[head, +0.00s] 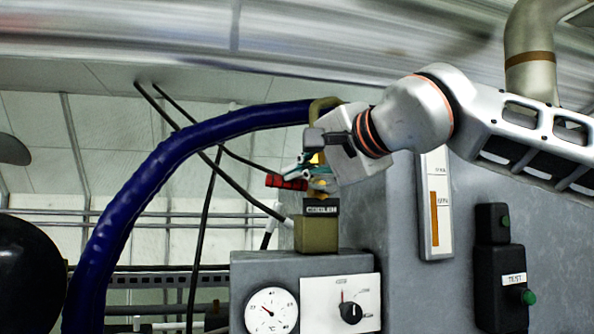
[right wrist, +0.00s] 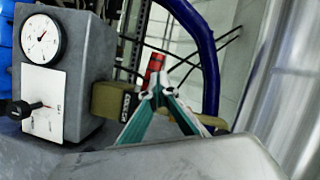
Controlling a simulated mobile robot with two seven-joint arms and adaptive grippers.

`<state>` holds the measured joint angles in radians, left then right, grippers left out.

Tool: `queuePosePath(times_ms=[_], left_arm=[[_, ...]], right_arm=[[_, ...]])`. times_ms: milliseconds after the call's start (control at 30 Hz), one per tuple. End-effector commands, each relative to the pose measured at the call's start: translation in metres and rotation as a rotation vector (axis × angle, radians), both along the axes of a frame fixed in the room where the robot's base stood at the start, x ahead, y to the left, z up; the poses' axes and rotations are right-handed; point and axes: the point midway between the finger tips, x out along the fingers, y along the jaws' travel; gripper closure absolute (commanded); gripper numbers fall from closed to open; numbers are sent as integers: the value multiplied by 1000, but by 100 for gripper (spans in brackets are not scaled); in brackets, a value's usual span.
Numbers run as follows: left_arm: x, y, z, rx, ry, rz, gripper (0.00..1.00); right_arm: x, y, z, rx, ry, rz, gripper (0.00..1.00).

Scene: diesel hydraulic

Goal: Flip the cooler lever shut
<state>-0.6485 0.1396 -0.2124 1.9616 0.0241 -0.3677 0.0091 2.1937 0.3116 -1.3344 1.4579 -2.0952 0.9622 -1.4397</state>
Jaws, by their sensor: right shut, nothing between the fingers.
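The cooler lever (head: 287,182) has a red grip that points left from the top of a brass valve body (head: 317,234) with a small label plate. My right gripper (head: 297,172) is shut, with its teal fingers just above and against or very near the lever; the contact cannot be told. In the right wrist view the red lever (right wrist: 156,62) shows just beyond the joined fingertips (right wrist: 158,90), and the brass valve body (right wrist: 108,100) is left of them. The gripper hides part of the lever's pivot. My left gripper is not in view.
A grey box (head: 262,268) with a round gauge (head: 271,311) and a black knob (head: 350,312) stands under the valve. A thick blue hose (head: 150,185) arches on the left. A switch box (head: 500,275) is on the grey cabinet at right.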

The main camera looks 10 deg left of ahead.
Motion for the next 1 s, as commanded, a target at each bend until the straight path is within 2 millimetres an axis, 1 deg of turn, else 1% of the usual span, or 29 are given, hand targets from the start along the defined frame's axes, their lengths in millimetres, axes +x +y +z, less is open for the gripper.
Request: queuePosePath(times_ms=[467, 567, 767, 800, 867, 1000], left_arm=[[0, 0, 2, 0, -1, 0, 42], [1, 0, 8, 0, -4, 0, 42], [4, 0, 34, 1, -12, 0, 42], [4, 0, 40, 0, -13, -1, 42], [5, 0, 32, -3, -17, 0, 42], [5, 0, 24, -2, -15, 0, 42]], right_arm=[[-1, 1, 1, -1, 1, 1, 100], [-3, 0, 9, 0, -1, 2, 100], [-11, -4, 39, 0, -4, 9, 100], [-12, -5, 46, 1, -3, 11, 100], [-25, -11, 45, 1, -5, 11, 100], [-50, -24, 54, 2, -4, 9, 100]])
